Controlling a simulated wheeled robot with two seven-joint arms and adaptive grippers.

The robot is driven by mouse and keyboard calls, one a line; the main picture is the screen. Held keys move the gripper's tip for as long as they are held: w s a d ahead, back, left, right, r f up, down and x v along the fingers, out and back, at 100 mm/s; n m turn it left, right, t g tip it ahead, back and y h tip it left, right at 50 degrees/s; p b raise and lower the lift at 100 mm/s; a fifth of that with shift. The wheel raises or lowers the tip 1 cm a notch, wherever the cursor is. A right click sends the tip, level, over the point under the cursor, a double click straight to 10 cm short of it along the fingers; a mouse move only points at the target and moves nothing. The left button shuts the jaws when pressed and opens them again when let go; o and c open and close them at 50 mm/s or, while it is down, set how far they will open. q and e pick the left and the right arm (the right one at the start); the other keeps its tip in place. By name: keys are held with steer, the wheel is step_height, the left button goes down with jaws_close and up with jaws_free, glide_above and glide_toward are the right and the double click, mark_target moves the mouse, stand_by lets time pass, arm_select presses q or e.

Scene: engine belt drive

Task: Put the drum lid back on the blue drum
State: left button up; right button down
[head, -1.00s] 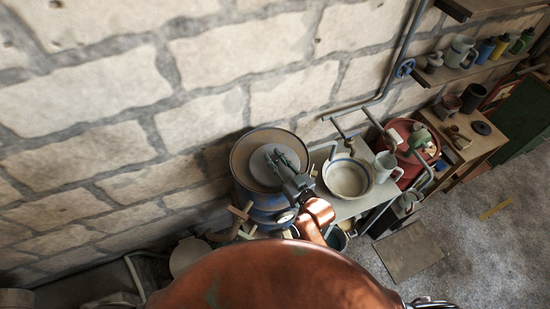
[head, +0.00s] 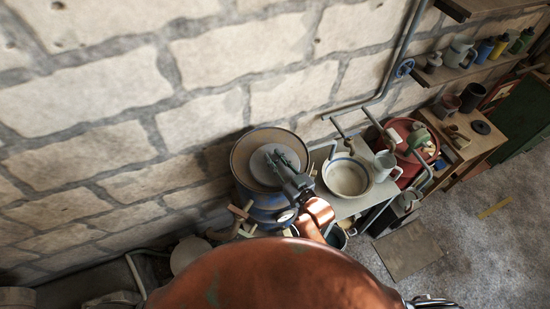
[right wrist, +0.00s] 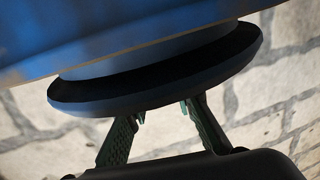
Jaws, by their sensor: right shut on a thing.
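The blue drum (head: 262,207) stands against the stone wall, with a brownish top. The drum lid (head: 262,160), a grey disc smaller than the drum top, is over that top. My right gripper (head: 282,163) reaches over the lid from the lower right. In the right wrist view, its two fingers (right wrist: 162,112) meet the lid (right wrist: 160,92) on the side away from the drum (right wrist: 150,38). The gripped part of the lid is hidden. A narrower neck shows between lid and drum; I cannot tell whether it is seated. My left gripper is not in view.
A bench (head: 350,209) with a round basin (head: 347,177) and a grey jug (head: 386,166) stands just right of the drum. A red drum (head: 408,128) is farther right. Wooden cross-shaped handles (head: 240,214) are close to the drum's lower left.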

steer(key=shift+f, duration=0.1)
stand_by(0.7)
steer(key=c, duration=1.6)
jaws_free()
steer(key=shift+f, duration=0.1)
steer(key=v, duration=1.2)
